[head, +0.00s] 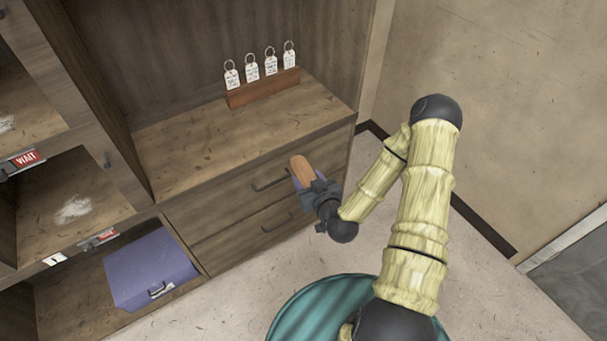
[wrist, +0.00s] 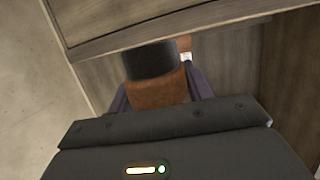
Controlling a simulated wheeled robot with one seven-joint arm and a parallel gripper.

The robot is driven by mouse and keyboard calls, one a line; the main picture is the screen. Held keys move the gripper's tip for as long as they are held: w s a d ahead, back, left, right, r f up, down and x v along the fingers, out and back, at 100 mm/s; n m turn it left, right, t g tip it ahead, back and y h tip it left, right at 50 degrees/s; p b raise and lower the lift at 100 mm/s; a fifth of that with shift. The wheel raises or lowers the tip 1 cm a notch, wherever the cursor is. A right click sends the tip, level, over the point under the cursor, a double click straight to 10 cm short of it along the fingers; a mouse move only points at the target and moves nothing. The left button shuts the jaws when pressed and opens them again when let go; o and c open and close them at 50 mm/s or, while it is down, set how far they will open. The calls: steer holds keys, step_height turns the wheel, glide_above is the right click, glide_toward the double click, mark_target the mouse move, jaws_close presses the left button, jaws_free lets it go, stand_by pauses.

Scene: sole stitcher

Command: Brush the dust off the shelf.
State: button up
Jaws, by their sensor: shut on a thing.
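My gripper (head: 308,184) is shut on a brush (head: 301,168) with an orange-brown wooden body. The brush also shows in the wrist view (wrist: 157,91), between the purple fingers, with a dark bristle band at its far end. In the head view my gripper is in front of the drawers, right of the shelves. A pale dust patch (head: 74,209) lies on the middle left shelf (head: 105,190). Another pale patch (head: 6,123) shows on the upper left shelf (head: 35,112), cut by the picture edge. The brush is apart from both patches.
A purple box (head: 150,268) sits on the bottom shelf. Tags on a wooden rack (head: 262,88) stand on the counter (head: 240,130). Drawer handles (head: 270,181) stick out near my gripper.

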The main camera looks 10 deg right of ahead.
steer(key=s+d+f+m+h, duration=0.2)
steer(key=d+f+h, duration=0.1)
steer(key=f, duration=0.6)
steer(key=shift+s+d, duration=0.2)
steer(key=shift+s, duration=0.15)
